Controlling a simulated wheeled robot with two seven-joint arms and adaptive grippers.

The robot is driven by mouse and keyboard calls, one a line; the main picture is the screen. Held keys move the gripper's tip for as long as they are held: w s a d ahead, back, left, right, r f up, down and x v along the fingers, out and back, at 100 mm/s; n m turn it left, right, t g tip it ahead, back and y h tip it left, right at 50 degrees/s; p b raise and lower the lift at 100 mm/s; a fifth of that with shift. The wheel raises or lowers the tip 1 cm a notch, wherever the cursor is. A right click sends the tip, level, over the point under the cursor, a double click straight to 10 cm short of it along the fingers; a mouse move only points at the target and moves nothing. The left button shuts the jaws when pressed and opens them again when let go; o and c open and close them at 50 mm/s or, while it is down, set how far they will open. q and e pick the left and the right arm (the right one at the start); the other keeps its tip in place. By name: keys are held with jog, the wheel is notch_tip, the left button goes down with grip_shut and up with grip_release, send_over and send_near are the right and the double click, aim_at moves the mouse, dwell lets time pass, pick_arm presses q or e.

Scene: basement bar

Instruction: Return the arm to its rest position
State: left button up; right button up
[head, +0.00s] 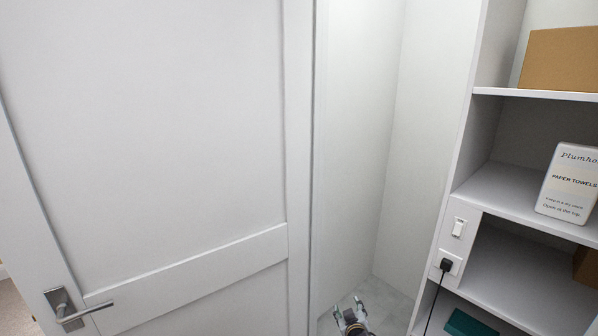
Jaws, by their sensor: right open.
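My right gripper (349,312) shows at the bottom of the head view, a little right of the middle. Its two fingers stand apart and nothing is seen between them. It is over the pale floor of the narrow space between the white door and the shelf unit, apart from both. The rest of the right arm is cut off by the bottom edge. My left gripper is not in the picture.
A white panelled door (170,130) with a metal handle (84,312) fills the left. A white shelf unit (535,93) at right holds a cardboard box (562,60), a paper towels pack (569,185) and a teal box (468,325). A black plug (446,265) with a hanging cord is below a switch (459,228).

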jog(key=s+f+g+y+p, duration=0.1)
jog(key=s+f, duration=0.3)
jog(key=f, duration=0.4)
jog(key=s+f+g, duration=0.2)
jog(key=s+f, duration=0.1)
jog(key=f, duration=0.5)
jog(key=s+d+f+m+g+p, duration=0.1)
jog(key=s+d+f+g+p, duration=0.15)
jog(key=s+f, duration=1.4)
jog(key=s+d+f+m+g+p, duration=0.1)
jog(key=s+d+f+g, duration=0.15)
jog(key=s, duration=0.65)
jog(key=s+d+f+g+p, duration=0.1)
jog(key=s+f+p, duration=0.15)
jog(key=s, duration=0.65)
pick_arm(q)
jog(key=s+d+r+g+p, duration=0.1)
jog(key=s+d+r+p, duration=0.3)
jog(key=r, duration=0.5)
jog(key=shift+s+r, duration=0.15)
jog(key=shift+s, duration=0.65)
pick_arm(e)
jog(key=s+d+g, duration=0.2)
jog(key=s+d, duration=0.1)
jog(key=s, duration=1.6)
jog(key=shift+s+d+r+g, duration=0.15)
jog(key=shift+r+g, duration=0.05)
jog(key=shift+g, duration=0.2)
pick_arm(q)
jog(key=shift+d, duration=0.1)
